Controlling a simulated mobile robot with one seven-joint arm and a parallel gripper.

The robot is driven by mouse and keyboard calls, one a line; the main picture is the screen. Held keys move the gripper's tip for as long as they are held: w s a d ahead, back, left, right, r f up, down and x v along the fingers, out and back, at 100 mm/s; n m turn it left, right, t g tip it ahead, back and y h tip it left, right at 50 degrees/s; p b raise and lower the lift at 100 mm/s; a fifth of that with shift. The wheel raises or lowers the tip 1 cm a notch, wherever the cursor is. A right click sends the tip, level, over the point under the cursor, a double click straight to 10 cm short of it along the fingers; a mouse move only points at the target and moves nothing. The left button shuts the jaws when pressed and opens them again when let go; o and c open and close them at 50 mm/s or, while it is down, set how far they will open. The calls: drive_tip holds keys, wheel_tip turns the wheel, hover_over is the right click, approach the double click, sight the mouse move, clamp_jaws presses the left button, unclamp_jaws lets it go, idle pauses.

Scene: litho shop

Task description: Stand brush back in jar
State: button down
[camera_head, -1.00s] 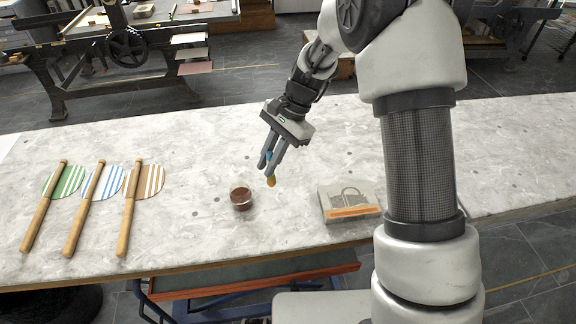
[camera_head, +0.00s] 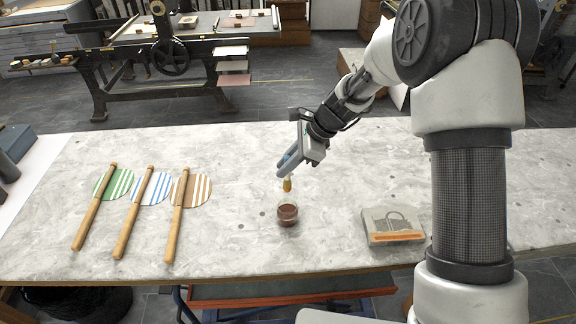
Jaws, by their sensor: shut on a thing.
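My gripper (camera_head: 284,171) is shut on a brush (camera_head: 287,184) above the marble table. The brush's yellowish end points down below the fingertips, and the rest of it is mostly hidden between the fingers. A small clear jar (camera_head: 288,214) with dark reddish-brown contents stands upright on the table. In the picture the brush's lower end is just above the jar's rim, with a small gap between them. I cannot tell exactly how far apart they are in depth.
A grey block with a padlock-like drawing and an orange strip (camera_head: 393,227) lies right of the jar. The marble table (camera_head: 230,240) is clear around the jar. An old press (camera_head: 170,50) stands behind.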

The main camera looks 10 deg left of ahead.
wheel_tip(320, 180, down, 12)
drive_tip(key=b, duration=0.8)
drive_tip(key=shift+r, duration=0.25)
drive_tip(key=c, duration=1.6)
unclamp_jaws()
drive_tip(key=shift+c, duration=0.2)
drive_tip(key=shift+d, duration=0.1)
drive_tip(key=p+v, duration=0.1)
drive_tip(key=v, duration=1.6)
drive_tip(key=shift+r, duration=0.25)
drive_tip(key=shift+w, duration=0.1)
